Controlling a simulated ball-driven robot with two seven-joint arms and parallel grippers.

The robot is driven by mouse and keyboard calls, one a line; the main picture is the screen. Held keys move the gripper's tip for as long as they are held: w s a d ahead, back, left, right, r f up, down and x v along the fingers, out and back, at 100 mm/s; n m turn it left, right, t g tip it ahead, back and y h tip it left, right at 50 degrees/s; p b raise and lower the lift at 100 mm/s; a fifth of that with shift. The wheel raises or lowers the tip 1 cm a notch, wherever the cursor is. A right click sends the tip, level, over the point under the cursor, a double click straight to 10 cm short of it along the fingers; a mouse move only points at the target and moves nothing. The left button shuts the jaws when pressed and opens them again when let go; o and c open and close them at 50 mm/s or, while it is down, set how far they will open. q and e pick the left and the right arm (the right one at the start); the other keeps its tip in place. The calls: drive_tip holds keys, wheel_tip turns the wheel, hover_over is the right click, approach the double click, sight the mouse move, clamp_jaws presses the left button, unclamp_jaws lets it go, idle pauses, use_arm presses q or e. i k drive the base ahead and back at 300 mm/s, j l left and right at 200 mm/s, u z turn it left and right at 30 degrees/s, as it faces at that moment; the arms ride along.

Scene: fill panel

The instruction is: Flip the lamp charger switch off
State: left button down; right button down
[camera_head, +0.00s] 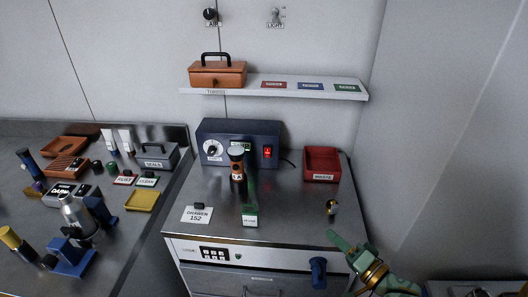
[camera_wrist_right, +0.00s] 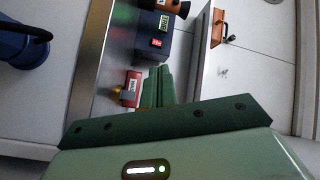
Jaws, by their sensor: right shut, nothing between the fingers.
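The charger is a dark blue box (camera_head: 225,132) at the back of the steel counter, with a white dial on its left front. Its red rocker switch (camera_head: 268,152) is on the right front and looks lit; which way it is tipped is too small to tell. In the right wrist view the charger (camera_wrist_right: 178,46) lies sideways, with the red switch (camera_wrist_right: 156,43) beyond the fingertips. My right gripper (camera_head: 339,241) is at the counter's front right, apart from the charger. Its green fingers (camera_wrist_right: 158,84) are together and empty. My left gripper is out of view.
An orange and black lamp (camera_head: 237,172) stands before the charger. A red waste bin (camera_head: 322,176) is to its right, and a small brass-coloured item (camera_head: 331,207) stands nearer me. A shelf (camera_head: 230,92) overhangs behind.

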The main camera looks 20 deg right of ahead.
sight(267, 151)
drive_tip(key=i+j, duration=0.15)
drive_tip(key=i, duration=0.3)
drive_tip(key=i+j, duration=0.2)
drive_tip(key=i, duration=0.2)
